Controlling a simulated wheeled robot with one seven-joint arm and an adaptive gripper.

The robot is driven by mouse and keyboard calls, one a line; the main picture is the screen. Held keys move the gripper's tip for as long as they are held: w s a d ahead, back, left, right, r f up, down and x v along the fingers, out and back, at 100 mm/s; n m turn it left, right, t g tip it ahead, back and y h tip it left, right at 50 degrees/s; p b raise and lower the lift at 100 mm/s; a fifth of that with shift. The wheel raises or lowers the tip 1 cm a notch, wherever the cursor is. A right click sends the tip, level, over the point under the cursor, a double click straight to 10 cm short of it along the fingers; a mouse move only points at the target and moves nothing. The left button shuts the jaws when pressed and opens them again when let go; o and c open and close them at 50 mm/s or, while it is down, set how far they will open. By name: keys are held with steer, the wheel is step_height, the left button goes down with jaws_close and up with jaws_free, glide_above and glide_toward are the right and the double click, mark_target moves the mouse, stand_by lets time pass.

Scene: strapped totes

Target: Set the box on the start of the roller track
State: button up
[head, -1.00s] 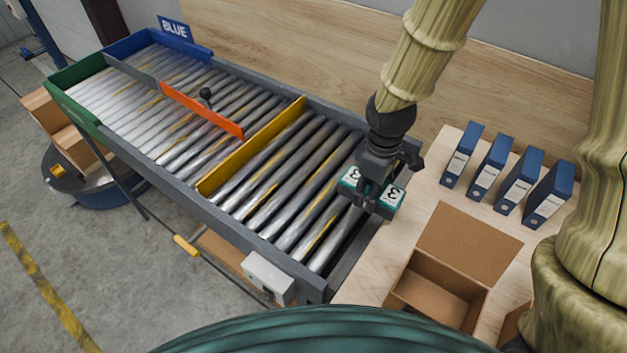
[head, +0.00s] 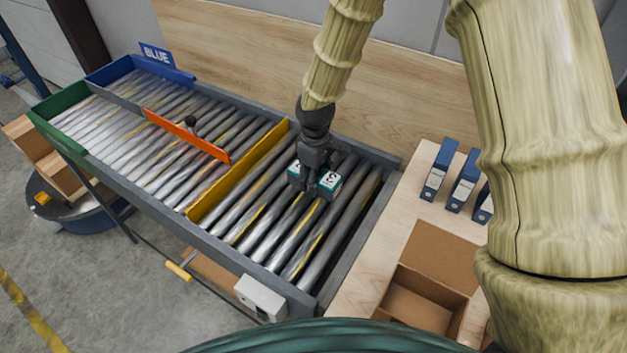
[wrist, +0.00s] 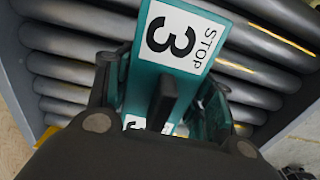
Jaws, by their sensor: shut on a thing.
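The box is teal with white labels reading "3" and "STOP"; it shows in the head view (head: 328,183) and close up in the wrist view (wrist: 205,70). My gripper (head: 315,178) is shut on the box, with its fingers on either side of it. The roller track (head: 262,222) has grey metal rollers with yellow marks. The box is over the rollers at the near right end section, before the yellow bar (head: 240,168). I cannot tell whether the box touches the rollers. Part of the box is hidden by my gripper.
An orange lever arm (head: 186,135) crosses the track farther left. A "BLUE" sign (head: 156,54) marks the far end, beside a green end wall (head: 60,108). On the wooden table at right are an open cardboard box (head: 415,305) and several blue binders (head: 440,170).

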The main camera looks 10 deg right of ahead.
steer(key=shift+w+a, duration=0.15)
steer(key=shift+w, duration=0.1)
steer(key=shift+f+p, duration=0.9)
steer(key=shift+f, duration=0.9)
steer(key=shift+f, duration=0.15)
steer(key=o, duration=1.2)
steer(key=shift+o, duration=0.2)
steer(key=shift+r, duration=0.25)
steer(key=shift+r+b, duration=1.95)
steer(key=shift+r, duration=4)
